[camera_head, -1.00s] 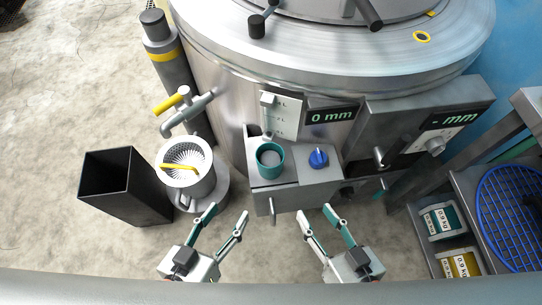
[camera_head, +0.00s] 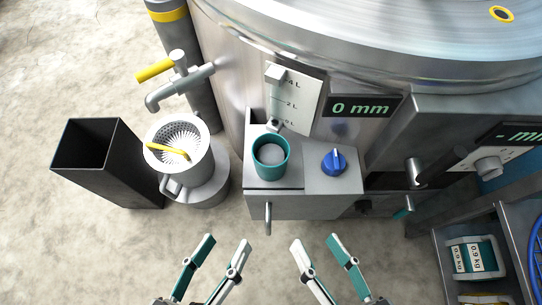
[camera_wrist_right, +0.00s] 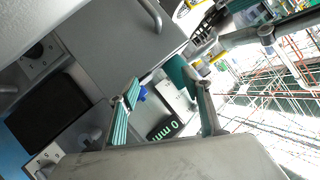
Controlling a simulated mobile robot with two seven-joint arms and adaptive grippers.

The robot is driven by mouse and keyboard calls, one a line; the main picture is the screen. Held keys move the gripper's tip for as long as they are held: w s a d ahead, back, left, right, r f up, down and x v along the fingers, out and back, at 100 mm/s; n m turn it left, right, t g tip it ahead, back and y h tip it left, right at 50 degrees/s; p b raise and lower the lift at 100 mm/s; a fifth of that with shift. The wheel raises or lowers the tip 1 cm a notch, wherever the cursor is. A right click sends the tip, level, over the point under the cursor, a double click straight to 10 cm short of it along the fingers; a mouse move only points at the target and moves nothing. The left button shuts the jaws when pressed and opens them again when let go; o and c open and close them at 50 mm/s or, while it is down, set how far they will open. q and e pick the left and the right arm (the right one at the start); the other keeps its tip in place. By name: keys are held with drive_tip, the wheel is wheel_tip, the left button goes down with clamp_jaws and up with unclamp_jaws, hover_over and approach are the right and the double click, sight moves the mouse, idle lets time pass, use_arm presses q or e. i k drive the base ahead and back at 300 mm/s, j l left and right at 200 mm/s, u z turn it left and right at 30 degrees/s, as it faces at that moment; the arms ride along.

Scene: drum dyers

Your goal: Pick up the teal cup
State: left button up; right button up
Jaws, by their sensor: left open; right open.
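The teal cup (camera_head: 270,156) stands upright on the grey metal ledge at the front of the big drum, with a pale grey inside or content. It sits left of a blue knob (camera_head: 334,162). My left gripper (camera_head: 226,242) is open and empty, in front of and below the cup. My right gripper (camera_head: 314,241) is open and empty, in front of the ledge and right of the cup.
A black bin (camera_head: 110,165) is further left. A handle (camera_head: 268,218) sticks out from the ledge front. A rack with labelled tubs (camera_head: 474,257) is at right.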

sight(270, 151)
drive_tip(key=k+j, duration=0.15)
drive_tip(key=j, duration=0.15)
drive_tip(key=k+j+z, duration=0.1)
drive_tip(key=j, duration=0.25)
drive_tip(key=k+j, duration=0.25)
drive_tip(key=j, duration=0.15)
